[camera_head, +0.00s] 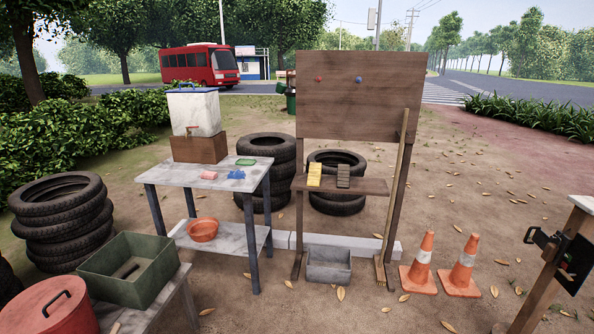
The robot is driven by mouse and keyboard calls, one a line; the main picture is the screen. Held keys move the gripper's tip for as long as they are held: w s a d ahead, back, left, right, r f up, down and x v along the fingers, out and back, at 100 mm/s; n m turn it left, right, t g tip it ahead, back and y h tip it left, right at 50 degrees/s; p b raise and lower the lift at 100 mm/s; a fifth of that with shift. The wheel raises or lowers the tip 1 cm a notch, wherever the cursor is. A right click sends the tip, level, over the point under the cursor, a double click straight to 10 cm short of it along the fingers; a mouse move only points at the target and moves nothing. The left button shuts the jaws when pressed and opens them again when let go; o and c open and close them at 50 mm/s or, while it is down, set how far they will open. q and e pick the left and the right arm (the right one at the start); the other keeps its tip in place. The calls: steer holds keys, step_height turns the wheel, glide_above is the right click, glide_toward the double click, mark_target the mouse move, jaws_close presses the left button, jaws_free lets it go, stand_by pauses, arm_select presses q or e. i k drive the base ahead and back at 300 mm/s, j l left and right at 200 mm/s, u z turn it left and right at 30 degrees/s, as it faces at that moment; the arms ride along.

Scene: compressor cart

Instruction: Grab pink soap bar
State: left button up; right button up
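A small pink bar (208,175), which looks like the soap bar, lies flat on the grey top of the table (172,172) at centre left. It lies left of a blue item (236,174) and near the table's front edge. A green item (246,162) lies behind the blue one. Neither of my grippers shows in the head view, and nothing touches the pink bar.
A white water tank (194,112) stands on a wooden box (199,148) behind the bar. An orange basin (203,230) sits on the lower shelf. A green crate (128,270) and red lidded pot (48,307) stand front left. Traffic cones (420,265) stand right.

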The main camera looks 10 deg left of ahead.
mark_target(205, 176)
steer(key=i+l+u, duration=0.1)
steer(key=i+u, duration=0.3)
steer(key=i, duration=0.15)
steer(key=i+l+u, duration=0.8)
steer(key=i, duration=0.2)
